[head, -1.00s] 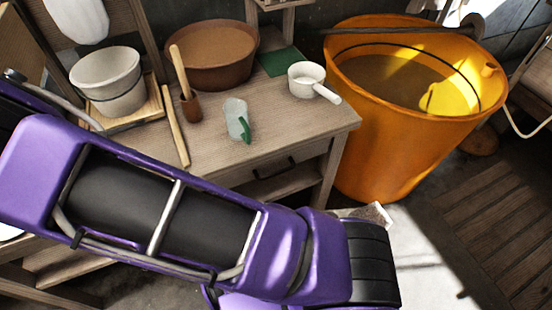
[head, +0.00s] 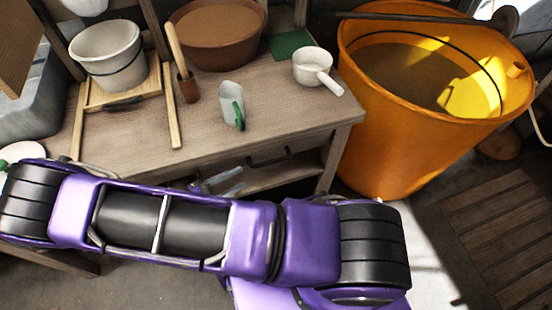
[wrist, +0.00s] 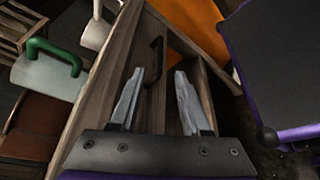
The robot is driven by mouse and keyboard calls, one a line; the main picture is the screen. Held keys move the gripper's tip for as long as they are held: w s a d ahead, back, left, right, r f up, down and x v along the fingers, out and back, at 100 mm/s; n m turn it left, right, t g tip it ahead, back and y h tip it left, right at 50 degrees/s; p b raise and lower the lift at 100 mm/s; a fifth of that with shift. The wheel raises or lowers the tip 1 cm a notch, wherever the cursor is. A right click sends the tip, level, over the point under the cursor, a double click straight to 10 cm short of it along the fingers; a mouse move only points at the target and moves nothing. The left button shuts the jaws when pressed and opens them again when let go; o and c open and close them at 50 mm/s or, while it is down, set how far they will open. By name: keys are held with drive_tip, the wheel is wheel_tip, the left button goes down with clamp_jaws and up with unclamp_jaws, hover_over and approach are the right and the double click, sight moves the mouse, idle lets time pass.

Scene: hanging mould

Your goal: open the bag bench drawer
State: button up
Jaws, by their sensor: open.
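The bag bench (head: 290,104) is a grey-brown wooden bench. Its drawer front (head: 290,150) sits under the top at the right, with a dark bar handle (head: 270,158). The drawer looks shut. In the wrist view the dark handle (wrist: 155,62) stands out from the wooden front, beyond the fingertips. My gripper (wrist: 157,75) is open and empty, with two grey fingers apart, pointing at the handle and short of it. In the head view the gripper (head: 240,172) shows partly above my purple arm, in front of the bench's lower opening.
On the bench stand a white pot (head: 107,55), a brown bowl (head: 215,35), a scoop with a green handle (head: 232,105) and a white dipper (head: 316,68). A large orange tub (head: 385,140) stands close at the right of the bench. A slatted board (head: 490,225) lies on the floor.

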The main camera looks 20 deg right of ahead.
sight(270, 163)
drive_tip(key=x, duration=1.4)
drive_tip(key=shift+d, duration=0.1)
clamp_jaws()
idle(0.9)
